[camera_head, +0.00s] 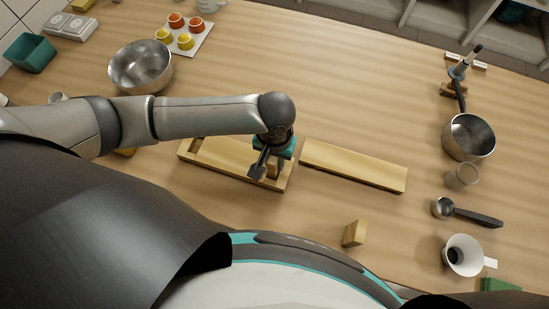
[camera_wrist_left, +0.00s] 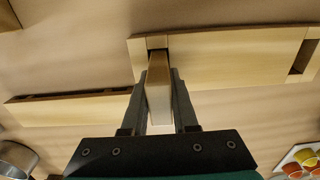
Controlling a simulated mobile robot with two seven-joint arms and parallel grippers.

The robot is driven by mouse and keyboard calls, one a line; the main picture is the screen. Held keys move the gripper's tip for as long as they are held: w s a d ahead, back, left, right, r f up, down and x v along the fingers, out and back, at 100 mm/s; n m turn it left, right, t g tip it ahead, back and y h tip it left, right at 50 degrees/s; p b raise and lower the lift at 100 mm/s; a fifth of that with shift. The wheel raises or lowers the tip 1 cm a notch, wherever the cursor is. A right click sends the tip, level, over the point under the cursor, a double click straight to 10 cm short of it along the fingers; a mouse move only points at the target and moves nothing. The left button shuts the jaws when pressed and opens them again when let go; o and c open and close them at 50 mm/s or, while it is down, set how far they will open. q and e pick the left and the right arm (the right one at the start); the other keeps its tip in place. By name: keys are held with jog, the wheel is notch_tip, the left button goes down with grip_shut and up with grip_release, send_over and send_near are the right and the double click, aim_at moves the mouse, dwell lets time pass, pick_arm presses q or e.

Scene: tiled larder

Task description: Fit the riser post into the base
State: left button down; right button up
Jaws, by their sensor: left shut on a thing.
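The riser post (camera_wrist_left: 158,88) is a pale wooden bar, held between the two fingers of my left gripper (camera_wrist_left: 160,95). In the head view, my left gripper (camera_head: 268,172) is over the right end of the base (camera_head: 225,157), a flat wooden board. In the wrist view the base (camera_wrist_left: 225,62) has a dark slot near its right end. The post's far end meets a notch near the base's left end there. I cannot tell whether it is seated in it or just above it. My right gripper is not in view.
A second wooden board (camera_head: 352,166) lies just right of the base. A small wooden block (camera_head: 355,233) stands near the front edge. A steel bowl (camera_head: 141,67) is at the back left. A saucepan (camera_head: 468,137), scoop (camera_head: 465,213) and white funnel (camera_head: 463,255) are at the right.

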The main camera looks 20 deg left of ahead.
pick_arm(q)
jog(key=c, duration=0.7)
grip_release()
notch_tip(320, 180, up, 12)
jog(key=p, duration=0.3)
jog(key=shift+r, duration=0.1)
